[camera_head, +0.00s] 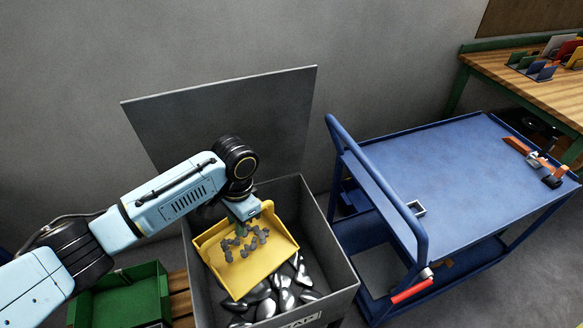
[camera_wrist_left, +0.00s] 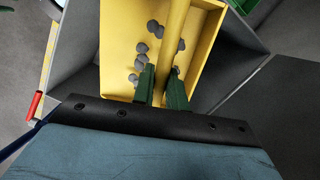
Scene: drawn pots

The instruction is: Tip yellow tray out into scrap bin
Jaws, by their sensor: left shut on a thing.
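The yellow tray (camera_head: 262,262) is inside the opening of the grey scrap bin (camera_head: 336,262), tilted with its near edge lower. Several small dark grey pieces (camera_head: 247,243) lie on its floor, and they also show in the left wrist view (camera_wrist_left: 141,48). My left gripper (camera_head: 243,212) is at the tray's far side; in the left wrist view its green fingers (camera_wrist_left: 163,88) are shut on a yellow bar of the tray (camera_wrist_left: 206,52). Shiny silver scrap (camera_head: 288,285) lies in the bin below the tray. My right gripper is in neither view.
The bin's raised grey lid (camera_head: 240,110) stands behind it. A blue cart (camera_head: 450,160) with a curved handle is close on the right, with an orange tool (camera_head: 520,147) on top. A green crate (camera_head: 120,300) is at the left. A wooden workbench (camera_head: 540,88) stands at the back right.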

